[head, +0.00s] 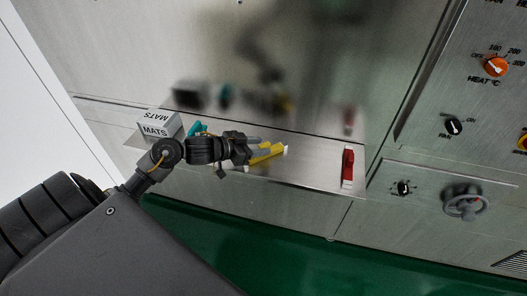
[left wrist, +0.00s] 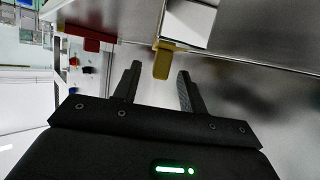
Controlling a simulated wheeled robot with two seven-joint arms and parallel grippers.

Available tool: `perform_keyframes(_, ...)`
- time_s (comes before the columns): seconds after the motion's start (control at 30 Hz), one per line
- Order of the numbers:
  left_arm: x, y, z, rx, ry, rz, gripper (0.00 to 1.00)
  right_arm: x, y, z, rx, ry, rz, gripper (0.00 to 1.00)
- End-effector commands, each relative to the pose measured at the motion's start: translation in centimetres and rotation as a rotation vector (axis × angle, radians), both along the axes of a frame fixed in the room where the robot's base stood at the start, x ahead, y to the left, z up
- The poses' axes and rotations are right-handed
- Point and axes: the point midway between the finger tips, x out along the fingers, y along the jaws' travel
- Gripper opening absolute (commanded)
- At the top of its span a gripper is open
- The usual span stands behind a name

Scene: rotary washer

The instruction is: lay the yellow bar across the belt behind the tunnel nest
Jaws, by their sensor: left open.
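The yellow bar (head: 268,152) lies on the narrow metal ledge (head: 310,172) in the head view, with a pale end at its right. My left gripper (head: 252,150) is at the bar's left part and hides some of it. In the left wrist view, the open left gripper (left wrist: 158,80) has the yellow bar (left wrist: 163,62) ahead, in the gap between its fingertips; I cannot tell whether they touch. My right gripper is in neither view. I cannot make out a belt or tunnel nest.
A grey box marked MATS (head: 156,127) and a teal object (head: 197,128) are left of the gripper. A red bar-shaped handle (head: 348,166) stands at the ledge's right. A steel wall rises behind; knobs and a handwheel (head: 466,201) are farther right.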

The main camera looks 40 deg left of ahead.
Motion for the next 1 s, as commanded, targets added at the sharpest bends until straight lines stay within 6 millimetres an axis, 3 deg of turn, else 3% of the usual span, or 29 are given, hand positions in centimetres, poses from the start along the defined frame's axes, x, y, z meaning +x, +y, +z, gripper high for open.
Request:
perform_keyframes(0.2, 2.0, -1.0, -0.9, 0.0, -0.001, 0.002, 0.42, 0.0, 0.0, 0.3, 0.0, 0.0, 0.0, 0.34)
perform_keyframes(0.47, 2.1, -1.1, -1.0, 0.002, -0.001, 0.0, 0.41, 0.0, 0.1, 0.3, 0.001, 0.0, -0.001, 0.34)
perform_keyframes(0.77, 2.0, -1.1, -1.0, 0.002, -0.001, 0.0, 0.01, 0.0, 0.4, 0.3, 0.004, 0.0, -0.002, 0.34)
perform_keyframes(1.0, 2.1, -1.0, -1.0, 0.002, -0.002, 0.001, 0.0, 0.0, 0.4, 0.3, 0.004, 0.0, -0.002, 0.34)
